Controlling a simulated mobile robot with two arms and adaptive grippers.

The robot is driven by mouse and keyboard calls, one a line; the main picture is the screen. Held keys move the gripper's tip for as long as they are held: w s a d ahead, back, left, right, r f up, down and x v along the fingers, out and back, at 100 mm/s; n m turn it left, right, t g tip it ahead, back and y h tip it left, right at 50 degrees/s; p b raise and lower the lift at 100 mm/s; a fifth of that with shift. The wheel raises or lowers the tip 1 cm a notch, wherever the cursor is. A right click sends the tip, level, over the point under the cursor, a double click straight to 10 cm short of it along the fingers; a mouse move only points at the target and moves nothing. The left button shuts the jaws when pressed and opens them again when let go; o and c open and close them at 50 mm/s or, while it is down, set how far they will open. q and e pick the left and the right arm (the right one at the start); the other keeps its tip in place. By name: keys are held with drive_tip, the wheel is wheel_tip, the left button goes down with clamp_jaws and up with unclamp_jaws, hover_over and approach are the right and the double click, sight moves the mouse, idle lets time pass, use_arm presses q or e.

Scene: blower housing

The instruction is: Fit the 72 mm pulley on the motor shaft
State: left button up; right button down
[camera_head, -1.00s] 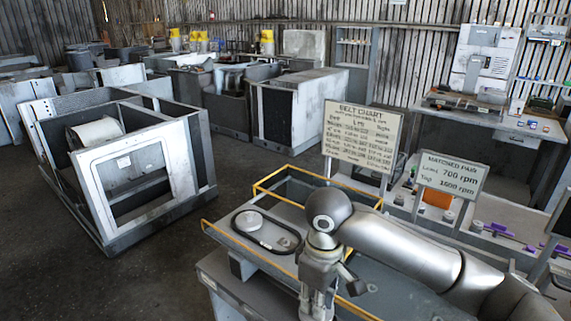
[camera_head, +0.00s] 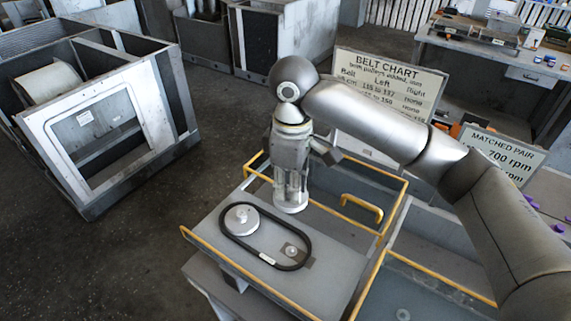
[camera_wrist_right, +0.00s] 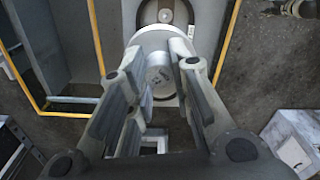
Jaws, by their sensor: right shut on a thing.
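My right gripper (camera_head: 291,190) points down over the cart's grey top and is shut on a pale round pulley (camera_head: 291,208). In the right wrist view the pulley (camera_wrist_right: 160,78) sits between the fingers, with small markings on its face. Its size cannot be read. A second pale pulley (camera_head: 241,218) lies on the cart top inside a black belt loop (camera_head: 268,257). A small round metal piece (camera_head: 290,250) on a dark square patch also lies within the loop. I cannot make out the motor shaft. My left gripper is not in view.
A grey housing frame (camera_head: 160,118) with a pale drum (camera_head: 50,83) stands on the floor at left. Yellow rails (camera_head: 208,262) edge the cart. The belt chart sign (camera_head: 388,82) and matched pair sign (camera_head: 500,155) stand behind and right. Open floor lies left of the cart.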

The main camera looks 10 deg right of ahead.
sight(294, 205)
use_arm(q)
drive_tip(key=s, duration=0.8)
use_arm(e)
drive_tip(key=s+f, duration=0.2)
drive_tip(key=s, duration=0.1)
drive_tip(key=shift+f, duration=0.25)
drive_tip(key=shift+w+f, duration=0.3)
drive_tip(key=shift+f, duration=0.35)
drive_tip(key=shift+w+f, duration=0.3)
drive_tip(key=shift+f, duration=0.3)
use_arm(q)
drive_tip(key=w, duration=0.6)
use_arm(e)
wheel_tip(294, 205, down, 7)
drive_tip(key=b, duration=0.2)
drive_tip(key=shift+f+b, duration=0.2)
drive_tip(key=shift+b, duration=0.1)
drive_tip(key=shift+f+b, duration=0.8)
drive_tip(key=shift+b, duration=0.25)
drive_tip(key=shift+f, duration=0.8)
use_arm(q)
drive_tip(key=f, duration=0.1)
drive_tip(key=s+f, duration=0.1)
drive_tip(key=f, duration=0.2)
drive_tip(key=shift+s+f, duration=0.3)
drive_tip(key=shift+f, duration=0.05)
